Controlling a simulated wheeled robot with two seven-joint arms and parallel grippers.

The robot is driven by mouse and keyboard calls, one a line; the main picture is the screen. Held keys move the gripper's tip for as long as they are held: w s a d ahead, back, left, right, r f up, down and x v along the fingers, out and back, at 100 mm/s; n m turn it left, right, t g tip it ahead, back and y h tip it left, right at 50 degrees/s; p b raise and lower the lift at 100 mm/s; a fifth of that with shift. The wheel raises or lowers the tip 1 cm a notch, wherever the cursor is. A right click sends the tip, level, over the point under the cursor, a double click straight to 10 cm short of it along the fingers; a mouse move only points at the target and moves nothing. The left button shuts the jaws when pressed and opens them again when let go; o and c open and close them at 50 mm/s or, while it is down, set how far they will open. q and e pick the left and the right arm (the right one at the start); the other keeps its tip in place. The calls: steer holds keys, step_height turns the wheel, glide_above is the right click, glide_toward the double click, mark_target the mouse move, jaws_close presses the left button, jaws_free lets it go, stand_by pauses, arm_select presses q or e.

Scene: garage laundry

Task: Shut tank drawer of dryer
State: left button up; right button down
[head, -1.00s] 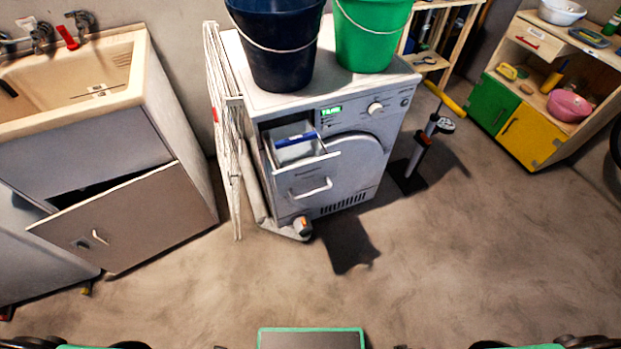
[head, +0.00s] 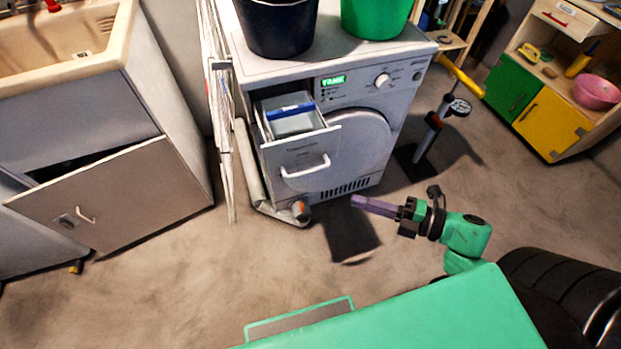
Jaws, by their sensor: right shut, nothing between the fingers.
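The white dryer (head: 400,95) stands ahead with a lit green display. Its tank drawer (head: 308,150) at the upper left is pulled out; its front panel with a white bar handle (head: 305,168) stands forward of the dryer's face. A blue part (head: 290,110) shows inside the open drawer. My right gripper (head: 356,202) is shut and empty, its purple fingers pointing left, in front of the dryer's lower right and apart from the drawer. My left gripper is not in view.
A dark blue bucket (head: 277,28) and a green bucket (head: 375,15) stand on the dryer. A folded rack (head: 222,120) leans at its left. A floor pump (head: 430,135) stands at its right. The sink cabinet's door (head: 120,195) hangs open.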

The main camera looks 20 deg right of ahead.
steer(key=w+a+f, duration=0.2)
steer(key=w+a, duration=0.5)
steer(key=w, duration=0.3)
steer(key=shift+b, duration=0.45)
steer(key=shift+a+f, duration=0.1)
